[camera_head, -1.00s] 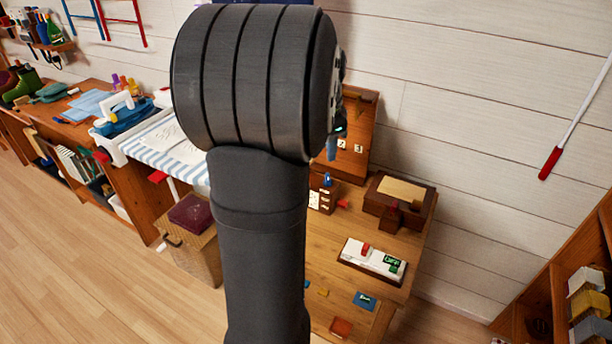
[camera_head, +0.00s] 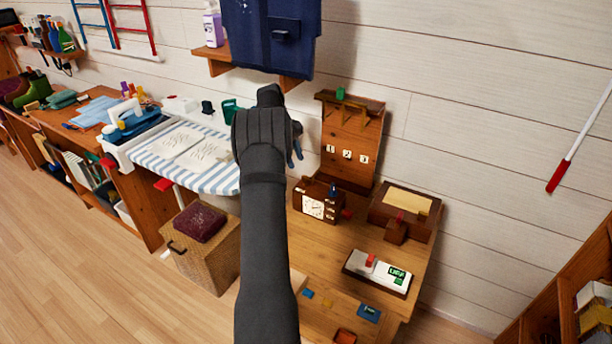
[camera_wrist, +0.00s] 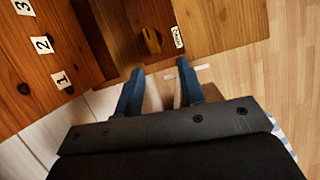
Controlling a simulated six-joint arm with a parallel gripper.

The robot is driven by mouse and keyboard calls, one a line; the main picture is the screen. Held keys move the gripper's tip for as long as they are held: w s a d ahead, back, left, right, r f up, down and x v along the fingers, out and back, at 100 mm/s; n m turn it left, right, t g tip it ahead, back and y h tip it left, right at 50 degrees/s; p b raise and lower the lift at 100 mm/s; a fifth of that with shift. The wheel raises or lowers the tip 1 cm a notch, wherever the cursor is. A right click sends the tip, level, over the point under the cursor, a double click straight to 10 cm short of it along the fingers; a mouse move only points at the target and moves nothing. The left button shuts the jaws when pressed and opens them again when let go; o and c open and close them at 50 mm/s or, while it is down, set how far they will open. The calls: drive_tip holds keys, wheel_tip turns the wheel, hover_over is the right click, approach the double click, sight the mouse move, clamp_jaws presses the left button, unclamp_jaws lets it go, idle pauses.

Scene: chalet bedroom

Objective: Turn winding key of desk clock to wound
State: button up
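The desk clock (camera_head: 314,208) is a dark brown box with a white dial, standing on the wooden desk in the head view. A small blue piece (camera_head: 332,190) shows at its top and a red piece (camera_head: 347,213) by its right side; I cannot tell which, if either, is the winding key. My gripper (camera_head: 297,146) is above and left of the clock, apart from it, mostly behind my arm. In the wrist view my gripper (camera_wrist: 159,67) has two blue fingers spread apart with nothing seen between them. Beyond them is a brown wooden block with a raised piece (camera_wrist: 152,40) and an unreadable label.
An upright wooden board (camera_head: 350,135) with labels 1, 2, 3 stands behind the clock. A brown box (camera_head: 405,208) and a white switch panel (camera_head: 378,270) are to the right. A striped ironing board (camera_head: 205,175) is left, and a dark blue cloth (camera_head: 275,40) hangs above.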

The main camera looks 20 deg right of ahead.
sight(307, 177)
drive_tip(key=shift+n, duration=0.6)
drive_tip(key=x, duration=0.4)
drive_tip(key=d+x, duration=0.1)
drive_tip(key=x, duration=0.3)
drive_tip(key=shift+d+r, duration=0.15)
drive_tip(key=shift+r, duration=0.1)
clamp_jaws()
